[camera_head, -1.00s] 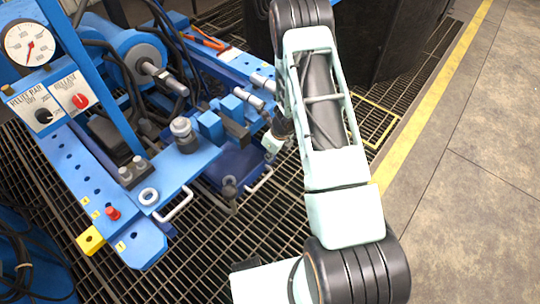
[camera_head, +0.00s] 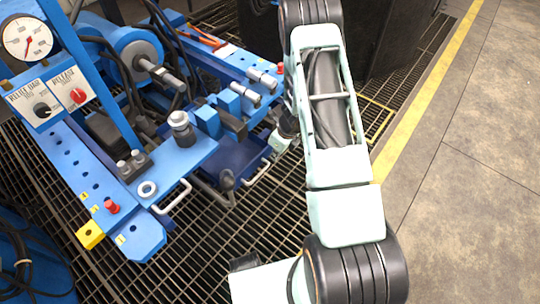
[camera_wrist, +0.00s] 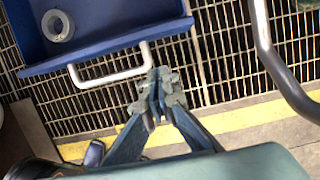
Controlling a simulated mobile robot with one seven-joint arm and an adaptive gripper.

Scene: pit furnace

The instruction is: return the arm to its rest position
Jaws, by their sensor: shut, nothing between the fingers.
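My gripper (camera_wrist: 158,92) shows in the wrist view with its fingertips together and nothing between them. It hangs above the floor grating, near the white handle of a blue tray. In the head view my pale green arm crosses the middle right of the picture, and its gripper end is mostly hidden behind the arm links.
A blue machine (camera_head: 185,155) with a pressure gauge (camera_head: 27,38) and two knobs stands left of my arm. A blue tray (camera_wrist: 110,40) holding a grey ring (camera_wrist: 58,26) has a white handle (camera_wrist: 110,76). Grating (camera_head: 240,240) and open concrete (camera_head: 470,200) lie below and right.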

